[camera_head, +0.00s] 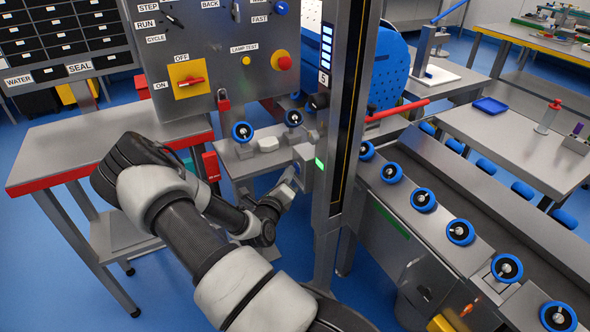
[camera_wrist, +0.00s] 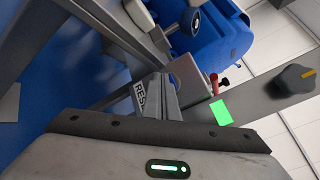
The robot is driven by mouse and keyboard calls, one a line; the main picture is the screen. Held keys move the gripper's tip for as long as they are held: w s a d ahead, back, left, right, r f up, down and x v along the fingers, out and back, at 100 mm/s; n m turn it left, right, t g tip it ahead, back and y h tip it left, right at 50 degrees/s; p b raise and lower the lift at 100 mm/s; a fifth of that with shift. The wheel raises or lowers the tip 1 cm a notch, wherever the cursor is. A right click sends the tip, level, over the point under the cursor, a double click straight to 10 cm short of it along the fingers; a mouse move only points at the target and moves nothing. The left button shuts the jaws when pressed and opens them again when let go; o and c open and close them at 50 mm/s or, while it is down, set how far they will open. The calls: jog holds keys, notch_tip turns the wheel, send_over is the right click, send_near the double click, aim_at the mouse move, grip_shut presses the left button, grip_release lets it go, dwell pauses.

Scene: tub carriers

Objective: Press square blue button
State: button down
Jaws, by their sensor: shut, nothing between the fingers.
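I cannot make out a square blue button in either view. A label starting "RES" (camera_wrist: 139,97) shows in the wrist view beside my gripper (camera_wrist: 163,82), which partly covers it. My gripper is shut and empty, with its fingertips close to a grey metal box. In the head view my gripper (camera_head: 291,178) is low, just left of the dark upright post (camera_head: 350,100). Whether the fingertips touch anything cannot be told. A lit green square (camera_wrist: 221,112) sits on the metal right of the fingers; a green light (camera_head: 320,164) also shows on the post's box.
A grey control panel (camera_head: 215,75) with switches and a red knob stands behind my arm. The post carries a column of light blue segments (camera_head: 326,48). A rail with blue-ringed knobs (camera_head: 423,199) runs along the right. A steel table (camera_head: 110,135) is at left.

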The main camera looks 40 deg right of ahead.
dwell(0.5)
jog(key=shift+a+p, duration=0.3)
jog(key=shift+a, duration=0.1)
jog(key=shift+w, duration=0.1)
jog(key=w+a+p, duration=0.1)
jog(key=a, duration=0.5)
jog(key=shift+w, duration=0.2)
jog(key=shift+d, duration=0.1)
dwell(0.7)
